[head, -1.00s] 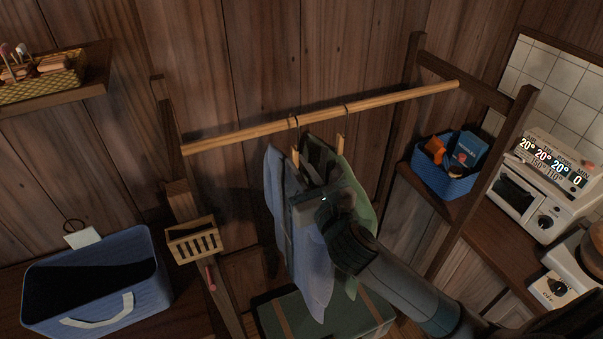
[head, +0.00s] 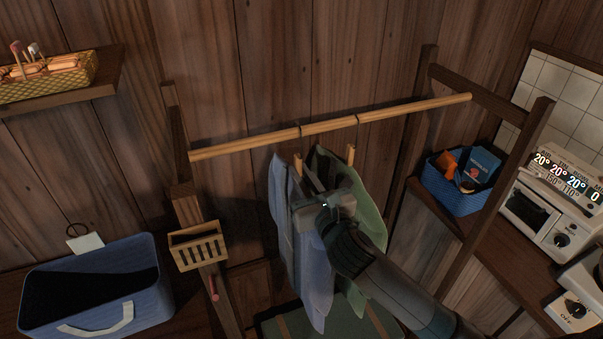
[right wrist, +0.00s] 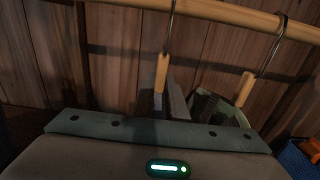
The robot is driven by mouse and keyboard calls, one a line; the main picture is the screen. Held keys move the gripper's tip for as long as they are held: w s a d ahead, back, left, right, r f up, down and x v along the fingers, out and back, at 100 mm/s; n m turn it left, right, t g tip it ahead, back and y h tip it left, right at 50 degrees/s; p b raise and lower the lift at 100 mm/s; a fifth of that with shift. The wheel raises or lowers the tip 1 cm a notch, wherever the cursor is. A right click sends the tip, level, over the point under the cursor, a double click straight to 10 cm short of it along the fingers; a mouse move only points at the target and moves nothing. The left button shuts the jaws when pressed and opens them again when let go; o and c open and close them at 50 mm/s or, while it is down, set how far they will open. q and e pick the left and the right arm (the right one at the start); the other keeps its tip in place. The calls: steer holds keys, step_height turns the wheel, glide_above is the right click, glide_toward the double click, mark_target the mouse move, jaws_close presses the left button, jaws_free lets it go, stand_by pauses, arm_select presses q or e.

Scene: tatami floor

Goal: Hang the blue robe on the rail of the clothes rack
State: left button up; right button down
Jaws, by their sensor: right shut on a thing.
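The blue robe (head: 310,280) hangs on a wooden hanger just below the wooden rail (head: 235,146) of the clothes rack. Its hanger (right wrist: 161,75) has a thin metal hook that reaches up to the rail in the right wrist view; whether it rests on the rail I cannot tell. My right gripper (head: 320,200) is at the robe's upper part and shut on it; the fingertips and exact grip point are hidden. A green garment (head: 372,210) hangs close to the right, its hanger hook (right wrist: 281,30) over the rail. My left gripper is not in view.
A small slatted wooden box (head: 198,247) is on the rack's left post. A blue bin (head: 95,290) stands at lower left. A blue basket (head: 458,195) and a white oven (head: 540,210) are at right. A green trunk (head: 350,320) lies below.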

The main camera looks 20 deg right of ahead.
steer(key=shift+f, duration=0.1)
stand_by(0.3)
steer(key=c, duration=1.7)
jaws_free()
steer(key=shift+f, duration=0.1)
steer(key=shift+s, duration=0.1)
